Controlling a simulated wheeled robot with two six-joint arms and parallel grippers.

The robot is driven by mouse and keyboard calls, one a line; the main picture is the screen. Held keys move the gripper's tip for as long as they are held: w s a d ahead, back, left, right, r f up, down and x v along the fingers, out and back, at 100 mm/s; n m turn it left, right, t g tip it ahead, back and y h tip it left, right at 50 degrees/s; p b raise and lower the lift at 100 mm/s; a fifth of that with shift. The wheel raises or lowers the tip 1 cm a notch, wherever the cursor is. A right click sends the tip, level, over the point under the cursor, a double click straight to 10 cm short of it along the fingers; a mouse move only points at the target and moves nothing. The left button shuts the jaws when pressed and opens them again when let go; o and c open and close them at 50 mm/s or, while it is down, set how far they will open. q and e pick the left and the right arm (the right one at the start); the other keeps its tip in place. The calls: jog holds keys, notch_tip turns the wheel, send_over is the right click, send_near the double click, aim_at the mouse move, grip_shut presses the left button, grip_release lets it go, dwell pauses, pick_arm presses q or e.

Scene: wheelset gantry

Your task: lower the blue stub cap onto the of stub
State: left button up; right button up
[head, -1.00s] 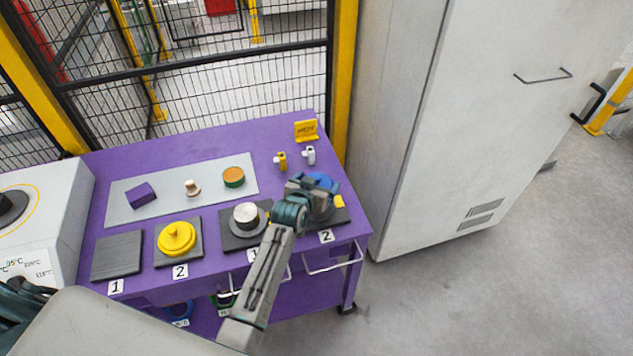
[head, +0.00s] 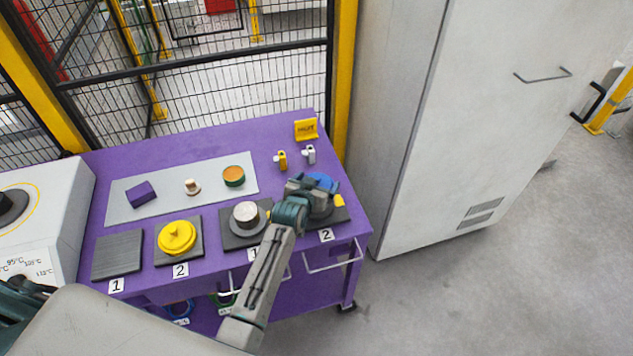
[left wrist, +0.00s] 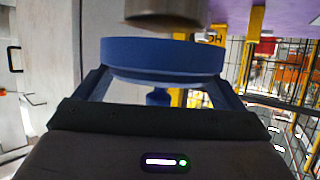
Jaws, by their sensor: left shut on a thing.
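The blue stub cap (head: 322,181) is held by my left gripper (head: 312,192) above the right-hand dark plate marked 2 (head: 338,216). In the left wrist view, the cap (left wrist: 163,58) sits between the two fingers of the gripper (left wrist: 160,85), which is shut on it. A grey metal cylinder, apparently the stub (left wrist: 165,12), shows beyond the cap at the top of that view, with a narrow gap between them. My right gripper is not in view.
Left of my gripper, a metal stub (head: 246,211) stands on a dark plate. A yellow cap (head: 176,237) lies on another plate, beside a bare plate (head: 117,254). A grey mat (head: 160,203) holds small parts. A tall cabinet (head: 460,130) stands right of the purple table.

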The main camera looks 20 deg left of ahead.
pick_arm(q)
jog(key=shift+f+b, duration=1)
jog(key=shift+f, duration=0.85)
jog(key=o, duration=0.7)
jog(key=shift+s+r, duration=0.1)
jog(key=shift+s, duration=0.2)
jog(key=b+v, duration=0.2)
jog(key=v, duration=0.8)
jog(key=shift+b, duration=0.35)
